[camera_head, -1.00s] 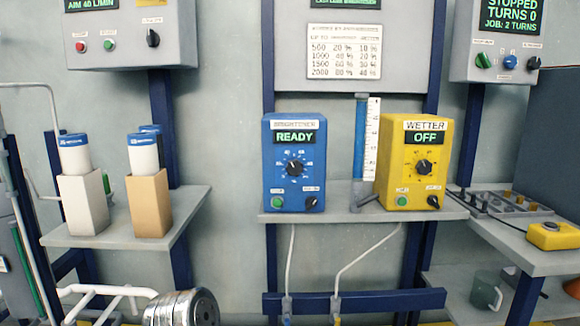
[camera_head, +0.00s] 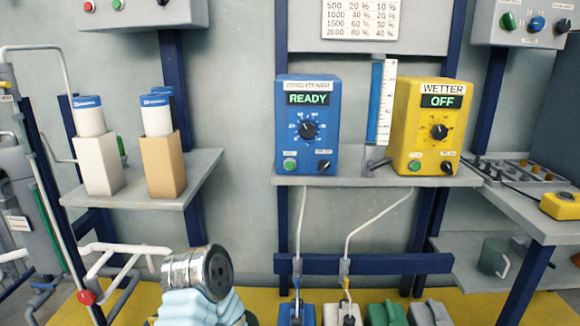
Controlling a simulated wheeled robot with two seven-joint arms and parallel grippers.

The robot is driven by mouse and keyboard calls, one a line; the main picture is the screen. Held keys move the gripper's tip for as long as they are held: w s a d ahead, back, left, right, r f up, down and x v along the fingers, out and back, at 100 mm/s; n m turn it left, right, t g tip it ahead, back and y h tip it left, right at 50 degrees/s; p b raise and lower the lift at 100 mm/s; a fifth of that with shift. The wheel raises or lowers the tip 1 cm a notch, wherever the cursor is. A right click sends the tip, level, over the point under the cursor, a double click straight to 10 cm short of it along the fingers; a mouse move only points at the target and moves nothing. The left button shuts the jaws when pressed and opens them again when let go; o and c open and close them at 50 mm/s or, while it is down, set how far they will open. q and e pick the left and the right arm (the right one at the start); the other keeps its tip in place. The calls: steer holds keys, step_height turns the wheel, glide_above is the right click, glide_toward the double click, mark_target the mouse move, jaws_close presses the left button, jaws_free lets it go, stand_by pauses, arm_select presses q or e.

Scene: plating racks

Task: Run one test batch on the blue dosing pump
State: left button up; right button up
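The blue dosing pump (camera_head: 306,150) stands on the middle shelf, labelled as brightener. Its green display (camera_head: 308,99) reads READY. Below are a black dial (camera_head: 308,130) with a scale, a green button (camera_head: 290,164) at lower left and a small black knob (camera_head: 323,165) at lower right. The dial's exact setting is too small to read. Neither of my grippers is in view, and nothing touches the pump.
A yellow pump (camera_head: 433,130) labelled WETTER shows OFF to the right, with a blue level tube (camera_head: 376,105) between the pumps. A dosing chart (camera_head: 361,18) hangs above. Bottles in holders stand on the left shelf (camera_head: 150,195). A metal cylinder (camera_head: 185,270) is at lower left.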

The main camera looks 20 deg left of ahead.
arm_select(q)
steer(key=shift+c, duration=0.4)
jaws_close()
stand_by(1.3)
